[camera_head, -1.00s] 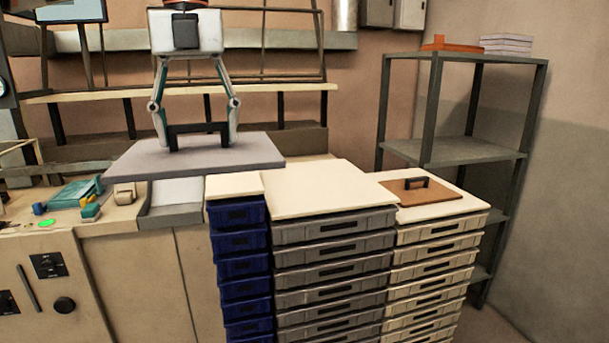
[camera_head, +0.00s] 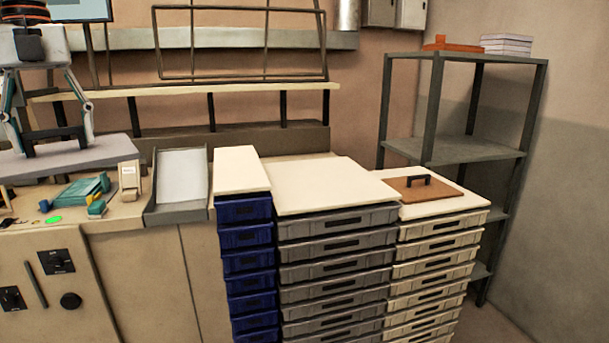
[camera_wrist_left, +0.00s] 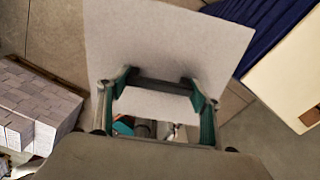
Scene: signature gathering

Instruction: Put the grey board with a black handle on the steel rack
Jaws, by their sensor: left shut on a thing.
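The grey board (camera_head: 105,153) hangs flat at the left edge of the head view, above the workbench, with its left part cut off. Its black handle (camera_head: 42,136) stands up between the fingers of my left gripper (camera_head: 52,142), which is shut on it. In the left wrist view the board (camera_wrist_left: 160,38) and handle (camera_wrist_left: 152,86) show between the teal-sided fingers. The steel rack (camera_head: 468,150) stands at the far right against the wall, apart from the board. Its middle shelf looks empty. My right gripper is not in view.
Blue, grey and cream drawer stacks with pale tops (camera_head: 325,180) stand between bench and rack. A brown board (camera_head: 425,195) with a dark handle lies on the cream stack. An orange item (camera_head: 450,47) and pale stacked blocks (camera_head: 506,44) occupy the rack's top.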

